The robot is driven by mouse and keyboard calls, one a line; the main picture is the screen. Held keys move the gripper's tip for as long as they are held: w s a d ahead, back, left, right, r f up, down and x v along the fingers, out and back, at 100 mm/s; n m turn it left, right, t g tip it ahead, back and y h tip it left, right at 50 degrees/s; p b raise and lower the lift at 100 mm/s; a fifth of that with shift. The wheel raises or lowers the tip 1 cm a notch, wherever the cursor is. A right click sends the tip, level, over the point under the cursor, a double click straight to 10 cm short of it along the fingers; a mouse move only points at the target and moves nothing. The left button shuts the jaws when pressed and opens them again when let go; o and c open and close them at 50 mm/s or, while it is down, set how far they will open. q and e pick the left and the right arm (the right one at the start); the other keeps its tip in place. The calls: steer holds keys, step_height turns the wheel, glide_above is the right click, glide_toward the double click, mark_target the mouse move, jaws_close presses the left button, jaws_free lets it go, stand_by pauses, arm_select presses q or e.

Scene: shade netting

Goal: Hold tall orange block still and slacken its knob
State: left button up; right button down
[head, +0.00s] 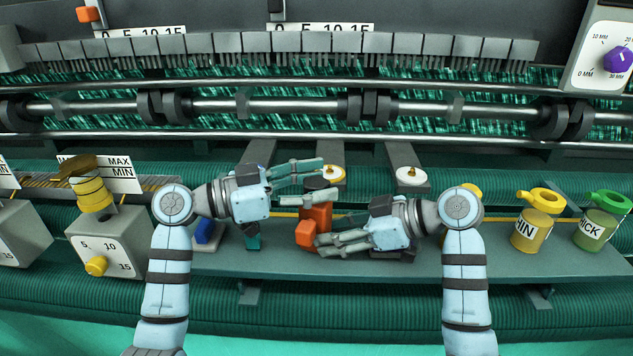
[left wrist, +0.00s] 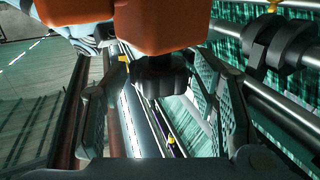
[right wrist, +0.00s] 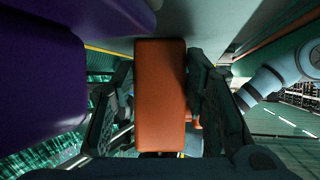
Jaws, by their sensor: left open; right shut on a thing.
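The tall orange block (head: 318,216) stands on the grey shelf in the middle of the head view. Its dark knob (head: 316,183) is at its upper end. My right gripper (head: 318,245) is shut on the block's lower part, which also shows between the fingers in the right wrist view (right wrist: 160,95). My left gripper (head: 322,180) is open, with a finger on either side of the knob. In the left wrist view the ridged black knob (left wrist: 160,75) sits between the spread fingers, with gaps beside it, below the orange block (left wrist: 160,28).
A blue block (head: 207,231) stands left on the shelf (head: 290,262). A large purple thing (right wrist: 40,70) is close beside my right gripper. A yellow can (head: 538,230) and a green can (head: 600,228) stand right. Rollers and netting run behind.

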arm_select(q)
steer(key=shift+d, duration=0.1)
steer(key=c, duration=1.2)
steer(key=shift+n+t, duration=0.4)
steer(key=n+t+y, duration=0.2)
steer(key=n+t, duration=0.1)
steer(key=t, duration=0.1)
steer(key=shift+y, duration=0.4)
steer(key=shift+n+t+y, duration=1.1)
steer(key=shift+t+y, duration=0.1)
steer(key=shift+t, duration=0.1)
